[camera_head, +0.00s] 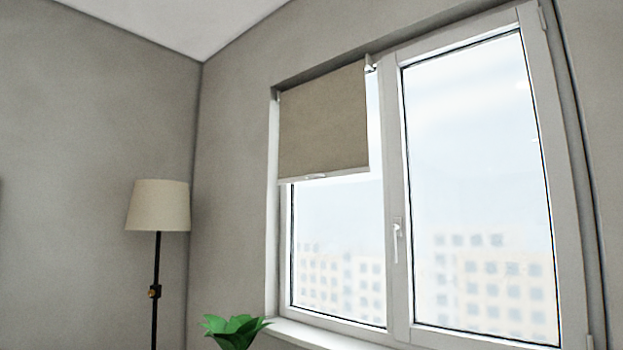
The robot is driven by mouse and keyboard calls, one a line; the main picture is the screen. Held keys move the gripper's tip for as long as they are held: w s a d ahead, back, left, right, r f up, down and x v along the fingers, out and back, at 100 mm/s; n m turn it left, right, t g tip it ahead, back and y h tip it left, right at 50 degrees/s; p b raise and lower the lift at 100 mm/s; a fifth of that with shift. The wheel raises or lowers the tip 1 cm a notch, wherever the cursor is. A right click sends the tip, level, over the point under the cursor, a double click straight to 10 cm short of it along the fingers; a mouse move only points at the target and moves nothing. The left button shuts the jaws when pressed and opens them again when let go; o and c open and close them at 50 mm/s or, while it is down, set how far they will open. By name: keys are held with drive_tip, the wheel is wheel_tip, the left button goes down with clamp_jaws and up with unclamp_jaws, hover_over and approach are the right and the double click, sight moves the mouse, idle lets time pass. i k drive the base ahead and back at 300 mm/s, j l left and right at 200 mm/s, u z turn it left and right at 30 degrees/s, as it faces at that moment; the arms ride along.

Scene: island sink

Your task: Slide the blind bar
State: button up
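A beige roller blind (322,122) hangs over the upper part of the left window pane. Its pale blind bar (325,176) runs along the bottom edge of the fabric, with a small tab near its middle. The bar sits roughly a third to half of the way down the pane, with clear glass below it. My gripper is not in view.
The right pane (478,190) is uncovered, and a white window handle (397,240) is on the frame between the panes. A white sill (315,335) runs below. A floor lamp (158,206) and a green plant (235,330) stand at the left.

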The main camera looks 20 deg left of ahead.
sight(364, 170)
drive_tip(key=i+j, duration=0.15)
drive_tip(key=j, duration=0.4)
drive_tip(key=i+j+z, duration=0.1)
drive_tip(key=j, duration=0.45)
drive_tip(key=i+j, duration=0.15)
drive_tip(key=j, duration=0.4)
drive_tip(key=i+j+z, duration=0.1)
drive_tip(key=j, duration=0.45)
